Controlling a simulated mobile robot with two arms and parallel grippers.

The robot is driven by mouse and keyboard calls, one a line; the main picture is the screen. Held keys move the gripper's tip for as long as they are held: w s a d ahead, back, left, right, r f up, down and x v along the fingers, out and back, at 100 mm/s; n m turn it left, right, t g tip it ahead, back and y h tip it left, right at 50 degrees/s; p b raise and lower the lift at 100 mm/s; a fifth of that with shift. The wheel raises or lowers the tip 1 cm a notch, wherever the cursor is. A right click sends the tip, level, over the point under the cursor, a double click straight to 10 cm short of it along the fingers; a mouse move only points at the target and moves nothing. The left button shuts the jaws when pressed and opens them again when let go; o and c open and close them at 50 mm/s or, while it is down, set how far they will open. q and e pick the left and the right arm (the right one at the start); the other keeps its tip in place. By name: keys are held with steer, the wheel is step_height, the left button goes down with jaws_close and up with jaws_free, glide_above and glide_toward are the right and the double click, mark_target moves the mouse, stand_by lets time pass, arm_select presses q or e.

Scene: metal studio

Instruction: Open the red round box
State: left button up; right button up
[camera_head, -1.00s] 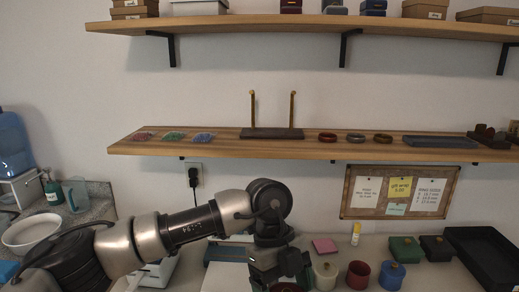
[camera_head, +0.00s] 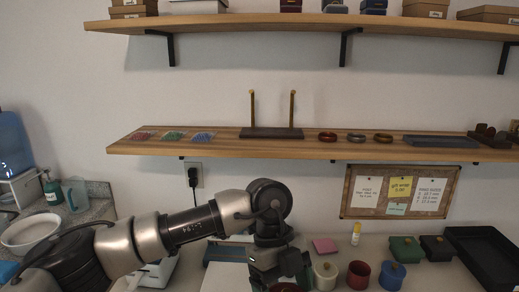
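A red round box (camera_head: 358,274) stands on the worktop at the lower right of the head view, between a cream round box (camera_head: 325,275) and a blue round box (camera_head: 392,275). No knob shows on its top, unlike on the cream and blue ones. My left gripper (camera_head: 281,278) points down at the bottom edge, left of the cream box. A dark red rounded piece (camera_head: 286,287) shows just under the gripper, mostly cut off by the frame. I cannot tell whether the fingers grip it. My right gripper is not in view.
Green (camera_head: 406,248) and dark (camera_head: 437,247) boxes and a black tray (camera_head: 488,259) stand at the right. A pink pad (camera_head: 324,245) and a small yellow-capped bottle (camera_head: 356,234) lie behind the round boxes. A wooden shelf (camera_head: 230,148) runs above.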

arm_select(q)
steer(key=shift+a+f, duration=0.15)
steer(key=shift+f, duration=0.1)
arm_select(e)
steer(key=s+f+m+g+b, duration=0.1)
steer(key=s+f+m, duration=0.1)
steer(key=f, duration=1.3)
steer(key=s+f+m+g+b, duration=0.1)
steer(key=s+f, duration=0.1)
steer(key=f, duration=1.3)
arm_select(q)
steer(key=s+a+f+n+t, duration=0.1)
steer(key=a+f+n+t, duration=0.1)
steer(key=a+n, duration=0.5)
steer(key=s+a+f+n+t+y+b, duration=0.1)
steer(key=a+f+n+t, duration=0.2)
steer(key=a+n, duration=0.5)
steer(key=s+a+f+n+t+y, duration=0.1)
steer(key=a+f+n+t, duration=0.2)
steer(key=n, duration=1.1)
steer(key=a+f, duration=0.2)
steer(key=a, duration=0.3)
steer(key=shift+s, duration=0.4)
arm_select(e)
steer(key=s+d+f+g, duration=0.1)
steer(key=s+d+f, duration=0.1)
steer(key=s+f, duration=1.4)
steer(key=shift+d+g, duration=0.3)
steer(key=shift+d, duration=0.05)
